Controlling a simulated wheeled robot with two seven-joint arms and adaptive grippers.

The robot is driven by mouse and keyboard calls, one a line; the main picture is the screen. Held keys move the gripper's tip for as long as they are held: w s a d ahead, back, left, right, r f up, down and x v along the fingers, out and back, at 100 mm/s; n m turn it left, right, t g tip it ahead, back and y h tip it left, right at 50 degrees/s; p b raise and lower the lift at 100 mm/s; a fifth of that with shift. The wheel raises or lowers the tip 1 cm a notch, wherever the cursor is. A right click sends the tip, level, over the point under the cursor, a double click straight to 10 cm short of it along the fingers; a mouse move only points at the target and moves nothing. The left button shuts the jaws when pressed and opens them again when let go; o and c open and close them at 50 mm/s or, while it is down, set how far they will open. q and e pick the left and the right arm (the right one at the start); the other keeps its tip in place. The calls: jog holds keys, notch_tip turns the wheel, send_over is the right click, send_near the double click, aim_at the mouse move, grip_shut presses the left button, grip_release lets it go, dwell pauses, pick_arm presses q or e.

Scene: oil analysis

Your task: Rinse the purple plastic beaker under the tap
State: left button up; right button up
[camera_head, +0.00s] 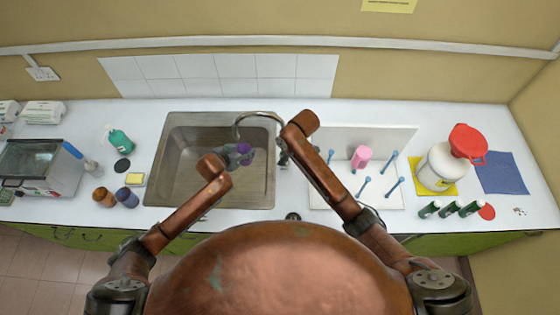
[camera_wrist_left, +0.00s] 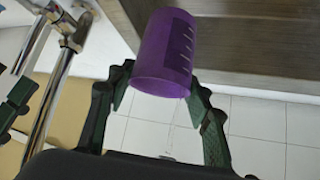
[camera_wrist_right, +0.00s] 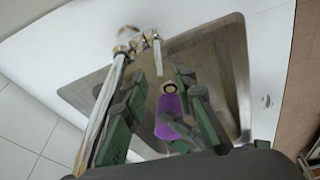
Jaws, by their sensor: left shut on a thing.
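The purple plastic beaker (camera_head: 243,147) is over the sink (camera_head: 185,165), below the curved tap spout (camera_head: 240,118). In the left wrist view the beaker (camera_wrist_left: 165,48) shows pale graduation marks and sits between the green fingers of my left gripper (camera_wrist_left: 160,90), which is shut on it. The beaker (camera_wrist_right: 168,122) is partly hidden by fingers in the right wrist view. My right gripper (camera_wrist_right: 160,78) is by the chrome tap (camera_wrist_right: 130,42), its fingers apart with nothing held between them. A thin pale streak shows near the beaker in the left wrist view; I cannot tell if it is water.
A white drying rack (camera_head: 335,190) with blue pegs and a pink cup (camera_head: 361,157) stands right of the sink. A brown jar (camera_head: 103,197), a blue-purple jar (camera_head: 127,197) and a sponge (camera_head: 135,180) are left. A white container (camera_head: 440,168) stands far right.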

jog(key=shift+v, duration=1.55)
jog(key=shift+c, duration=0.2)
jog(key=w+a+r+m+t+y, duration=0.2)
jog(key=a+r+m+t+y, duration=0.15)
jog(key=a+r+t, duration=0.2)
jog(key=s+d+f+m+t+y, duration=0.35)
jog(key=s+d+f+t, duration=0.45)
jog(key=s+d+f, duration=0.3)
jog(key=shift+m, duration=0.3)
jog(key=x, duration=0.8)
jog(key=f+x, duration=0.1)
jog(key=x, duration=0.3)
jog(key=shift+a, duration=0.25)
jog(key=shift+c, duration=0.4)
